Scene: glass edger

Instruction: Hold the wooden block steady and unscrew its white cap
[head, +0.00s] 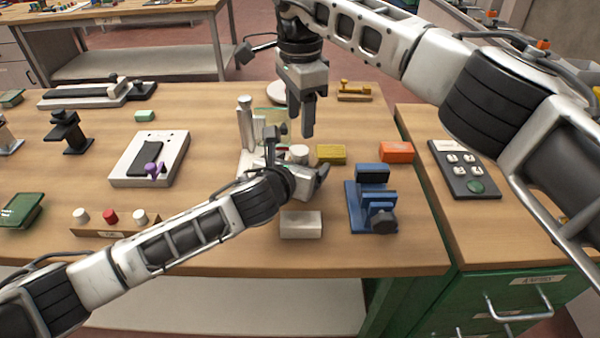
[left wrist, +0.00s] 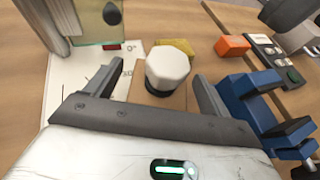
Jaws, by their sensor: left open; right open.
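The white cap (head: 299,153) shows just beyond my left gripper (head: 299,166) in the head view. In the left wrist view the faceted white cap (left wrist: 167,68) stands upright on the wooden block (left wrist: 137,96), which is partly hidden by the cap and the gripper body. My left gripper's open fingers (left wrist: 156,76) lie on either side of the cap and block, with gaps visible. In the head view the block is mostly hidden behind this gripper. My right gripper (head: 301,128) is open, empty and pointing down, above and behind the cap.
A white base plate with a post (head: 246,125) and glass pane stands left of the cap. A yellow block (head: 331,154), an orange block (head: 396,152) and a blue vise (head: 371,205) are to the right. A pale block (head: 301,224) lies in front.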

